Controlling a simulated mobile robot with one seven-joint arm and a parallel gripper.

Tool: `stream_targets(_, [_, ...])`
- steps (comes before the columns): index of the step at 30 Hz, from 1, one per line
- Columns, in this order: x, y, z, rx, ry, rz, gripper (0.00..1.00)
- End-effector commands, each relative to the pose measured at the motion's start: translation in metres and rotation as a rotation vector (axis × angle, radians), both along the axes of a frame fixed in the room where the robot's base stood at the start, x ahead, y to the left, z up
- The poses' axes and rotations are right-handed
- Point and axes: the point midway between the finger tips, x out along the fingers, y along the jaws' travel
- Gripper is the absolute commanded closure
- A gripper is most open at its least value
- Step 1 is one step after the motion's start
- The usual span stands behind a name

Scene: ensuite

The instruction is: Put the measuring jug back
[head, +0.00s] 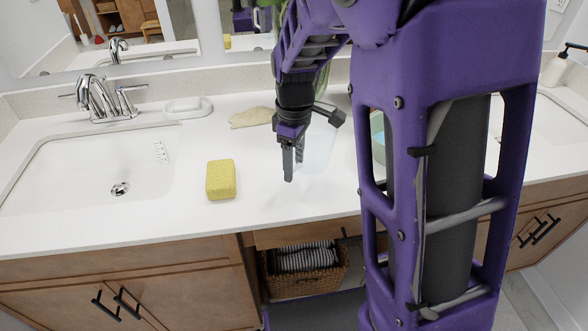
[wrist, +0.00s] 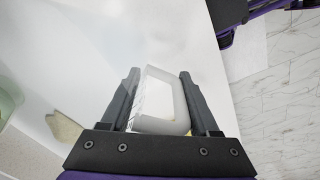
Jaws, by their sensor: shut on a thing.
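The measuring jug (head: 319,150) is pale and translucent, and faint against the white counter in the head view. My gripper (head: 289,172) is at its left side there, over the counter between the two sinks. In the wrist view the jug (wrist: 163,92) sits between the two dark fingers of my gripper (wrist: 158,90), which is shut on it. Faint marks show on its left side. I cannot tell whether its base touches the counter.
A yellow sponge (head: 221,180) lies left of my gripper. A beige cloth (head: 252,117) and a soap dish (head: 188,107) lie farther back. A wicker basket (head: 305,272) stands below the counter. My arm hides much of the right side.

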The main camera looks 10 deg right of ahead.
Motion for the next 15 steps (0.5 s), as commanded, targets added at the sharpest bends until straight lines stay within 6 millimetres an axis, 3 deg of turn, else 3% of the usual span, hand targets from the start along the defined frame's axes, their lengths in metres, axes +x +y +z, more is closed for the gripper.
stream_targets(5, [-0.001, 0.000, -0.027, -0.001, 0.003, 0.000, 1.00])
stream_targets(15, [0.000, 0.000, -0.031, 0.000, 0.000, -0.001, 1.00])
